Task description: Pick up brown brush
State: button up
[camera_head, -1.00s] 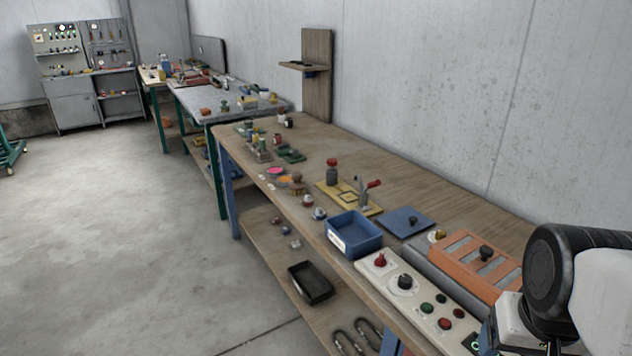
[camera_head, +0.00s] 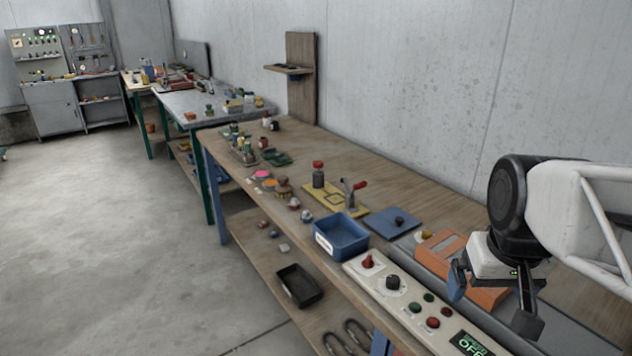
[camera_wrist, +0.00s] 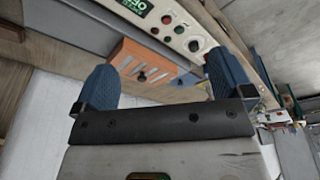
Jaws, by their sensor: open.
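My gripper (camera_head: 492,300) is open and empty at the right of the head view, over the orange slotted box (camera_head: 450,258). Its two blue fingers also show spread apart in the wrist view (camera_wrist: 161,66), with the orange box (camera_wrist: 138,70) between them. I cannot pick out a brown brush for certain. A small brown object (camera_head: 283,187) stands on the workbench (camera_head: 400,190) beside pink and orange discs, well away from my gripper; it is too small to tell if it is the brush.
A control panel (camera_head: 405,297) with knobs and buttons lies along the bench's front edge. Beyond it are a blue bin (camera_head: 341,238), a blue plate (camera_head: 392,222) and a yellow fixture (camera_head: 338,195) with a red-handled clamp. A black tray (camera_head: 299,286) sits on the lower shelf. The bench's rear strip is clear.

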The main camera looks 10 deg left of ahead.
jog(key=w+a+r+n, duration=0.2)
jog(key=w+a, duration=0.2)
jog(key=w, duration=0.6)
jog(key=w+a+r+n, duration=0.3)
jog(key=w+a, duration=0.1)
jog(key=w, duration=0.6)
jog(key=w+a+r+n, duration=0.2)
jog(key=w+a, duration=0.2)
jog(key=w, duration=0.7)
jog(key=n+g, duration=0.2)
jog(key=n, duration=1)
send_over(283, 176)
jog(key=d, duration=0.1)
jog(key=f, duration=2.3)
jog(key=shift+s+f, duration=0.1)
jog(key=shift+s, duration=0.25)
jog(key=shift+w+a+f, duration=0.15)
jog(key=shift+a+f, duration=0.25)
jog(key=shift+a, duration=0.1)
jog(key=shift+f, duration=0.1)
jog(key=shift+f, duration=1.2)
